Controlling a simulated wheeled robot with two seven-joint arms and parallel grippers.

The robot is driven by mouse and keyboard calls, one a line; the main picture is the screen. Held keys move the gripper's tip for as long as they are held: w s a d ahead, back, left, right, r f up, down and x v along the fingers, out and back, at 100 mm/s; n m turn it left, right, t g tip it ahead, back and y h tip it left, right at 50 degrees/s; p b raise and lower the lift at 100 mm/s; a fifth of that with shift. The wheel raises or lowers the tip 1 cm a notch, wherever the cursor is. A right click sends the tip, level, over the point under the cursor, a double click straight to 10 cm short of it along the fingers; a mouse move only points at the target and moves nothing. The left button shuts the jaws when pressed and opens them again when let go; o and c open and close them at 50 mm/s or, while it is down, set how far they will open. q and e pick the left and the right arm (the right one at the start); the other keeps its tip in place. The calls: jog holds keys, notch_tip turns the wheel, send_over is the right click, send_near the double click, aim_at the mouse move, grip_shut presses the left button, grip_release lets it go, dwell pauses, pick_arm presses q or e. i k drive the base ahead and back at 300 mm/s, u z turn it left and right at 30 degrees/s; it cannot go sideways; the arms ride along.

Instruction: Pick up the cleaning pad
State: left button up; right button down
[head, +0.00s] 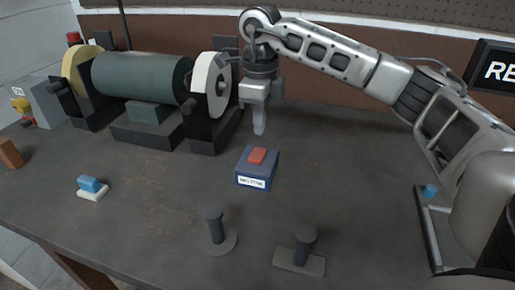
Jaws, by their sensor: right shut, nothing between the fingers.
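A small pad with a blue top and a white base (92,189), which looks like the cleaning pad, lies on the bench at the left front. My right gripper (259,130) points down, shut and empty, above the bench beside the grinder's white wheel. It is well to the right of the pad and farther back, with clear space between them. My left gripper is not in view.
A bench grinder (143,78) stands at the back left. A blue box (257,170) with a red block (257,156) on top sits below my right gripper. Two dark posts on flat bases, one round (215,226) and one rectangular (302,248), stand in front. The bench (150,215) is bare around the pad.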

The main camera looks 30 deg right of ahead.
aim_at(91, 189)
jog(key=k, duration=1)
